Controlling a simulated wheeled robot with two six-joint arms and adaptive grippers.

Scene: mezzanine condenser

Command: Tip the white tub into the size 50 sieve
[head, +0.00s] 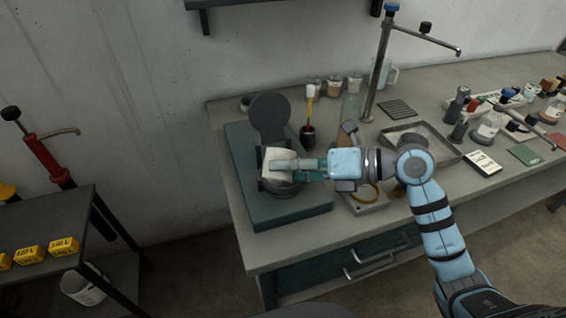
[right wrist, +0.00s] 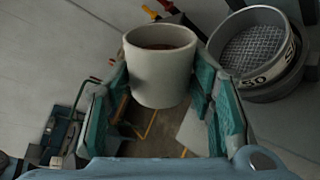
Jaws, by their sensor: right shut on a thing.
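The white tub (right wrist: 158,80) is between the green-padded fingers of my right gripper (right wrist: 160,100) in the right wrist view. Its open mouth shows some brownish contents inside. In the head view the tub (head: 272,156) is partly covered by my right gripper (head: 284,165), which is shut on it. The size 50 sieve (right wrist: 288,84), a round metal ring with wire mesh and "50" on its side, is to the right of the tub and apart from it in the wrist view. In the head view the sieve is mostly hidden beneath the gripper and tub. My left gripper is not in view.
A dark green base (head: 300,215) with an upright round dark lid (head: 269,115) stands at the bench's left end. A tall metal stand (head: 377,70), a metal tray (head: 447,140) and several bottles are farther right. A shelf unit (head: 45,225) with yellow blocks stands left.

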